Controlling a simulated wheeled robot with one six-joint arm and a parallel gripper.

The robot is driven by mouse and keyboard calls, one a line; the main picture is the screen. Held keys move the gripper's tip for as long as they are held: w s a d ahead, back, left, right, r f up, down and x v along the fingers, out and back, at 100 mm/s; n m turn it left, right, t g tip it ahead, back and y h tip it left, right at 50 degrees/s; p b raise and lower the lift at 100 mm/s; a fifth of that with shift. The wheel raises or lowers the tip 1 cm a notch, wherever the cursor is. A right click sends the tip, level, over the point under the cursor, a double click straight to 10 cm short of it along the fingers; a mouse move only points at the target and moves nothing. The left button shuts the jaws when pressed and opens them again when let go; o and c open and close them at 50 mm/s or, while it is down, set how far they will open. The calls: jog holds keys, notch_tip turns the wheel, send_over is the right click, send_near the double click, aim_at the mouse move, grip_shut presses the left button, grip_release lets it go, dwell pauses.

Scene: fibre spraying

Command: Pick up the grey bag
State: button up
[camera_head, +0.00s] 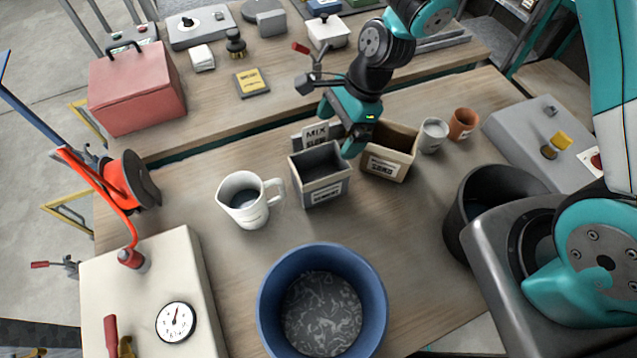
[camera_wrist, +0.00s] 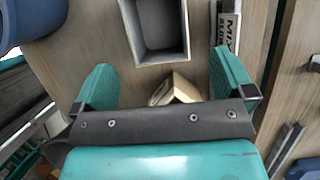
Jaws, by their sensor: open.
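The grey bag (camera_head: 320,193) stands upright and open-topped on the wooden table, with a pale label on its front. It also shows at the top of the wrist view (camera_wrist: 186,58), with a grey inside. My gripper (camera_head: 338,126) is open and empty, above and just behind the grey bag in the head view. In the wrist view my gripper (camera_wrist: 165,84) has its teal fingers wide apart, and the grey bag lies beyond the fingertips. A tan bag (camera_head: 388,168) stands right beside the grey bag. In the wrist view the tan bag (camera_wrist: 178,90) shows between the fingers, mostly hidden.
A white jug (camera_head: 247,208) stands left of the grey bag and a blue tub (camera_head: 268,310) in front. A MIX SLOW sign (camera_head: 314,134) is close behind. Two cups, white (camera_head: 433,138) and terracotta (camera_head: 463,125), stand right. Bare tabletop lies between jug and tub.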

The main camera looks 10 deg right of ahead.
aim_at(328, 149)
jog(key=b+x, duration=0.2)
jog(key=x, duration=0.1)
jog(key=b+x, duration=0.3)
jog(key=x, duration=0.1)
jog(key=b+x, duration=0.3)
jog(key=shift+s+a+f, duration=0.1)
jog(key=shift+s+f, duration=0.2)
jog(key=shift+f, duration=0.05)
jog(key=shift+r, duration=0.1)
jog(key=shift+f, duration=0.25)
jog(key=c, duration=1.4)
jog(key=shift+r, duration=0.15)
notch_tip(328, 149, up, 20)
jog(key=b, duration=0.1)
dwell(0.5)
jog(key=shift+r, duration=0.15)
